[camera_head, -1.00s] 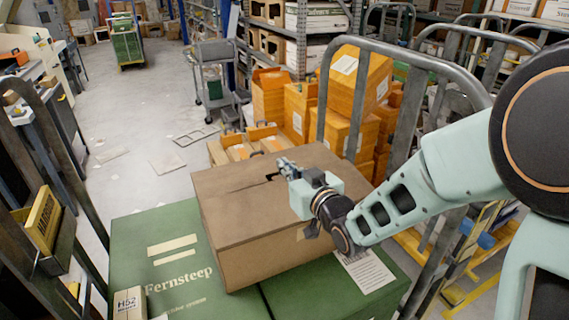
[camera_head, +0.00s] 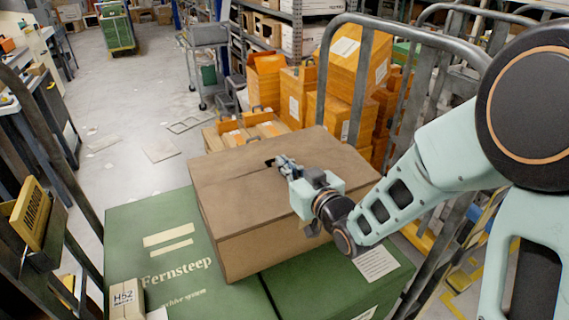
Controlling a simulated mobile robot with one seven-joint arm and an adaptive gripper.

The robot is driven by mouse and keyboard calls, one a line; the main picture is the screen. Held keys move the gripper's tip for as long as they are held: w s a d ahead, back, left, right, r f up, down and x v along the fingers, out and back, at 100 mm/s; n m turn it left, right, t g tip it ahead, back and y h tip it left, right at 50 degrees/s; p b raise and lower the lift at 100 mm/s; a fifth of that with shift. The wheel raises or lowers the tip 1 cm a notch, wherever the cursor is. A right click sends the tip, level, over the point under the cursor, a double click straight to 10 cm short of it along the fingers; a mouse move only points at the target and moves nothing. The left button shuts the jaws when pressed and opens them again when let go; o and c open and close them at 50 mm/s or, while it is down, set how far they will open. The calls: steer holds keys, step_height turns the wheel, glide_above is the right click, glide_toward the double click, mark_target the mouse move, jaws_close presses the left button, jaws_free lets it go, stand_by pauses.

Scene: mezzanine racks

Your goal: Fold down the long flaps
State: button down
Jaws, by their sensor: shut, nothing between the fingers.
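A brown cardboard box (camera_head: 235,215) stands on green boxes in the head view. Its top flaps (camera_head: 228,188) lie about flat across the opening, with a faint seam between them. A small dark gap or shadow shows at the seam beside my gripper. My gripper (camera_head: 276,164) is shut and empty, low over the middle of the box top. Whether its fingertips touch the cardboard I cannot tell. My gripper and arm hide part of the right side of the top.
Green boxes (camera_head: 150,285) marked Fernsteep lie under the cardboard box. Grey metal rails (camera_head: 330,75) rise behind and to the right. Orange boxes (camera_head: 345,110) are stacked behind. A small box marked H52 (camera_head: 126,300) sits at the front left. Open floor (camera_head: 130,110) lies at the left.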

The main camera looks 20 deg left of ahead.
steer(key=shift+w+a+f+b, duration=0.1)
steer(key=shift+f+b, duration=0.75)
steer(key=shift+b, duration=0.55)
steer(key=shift+r, duration=0.1)
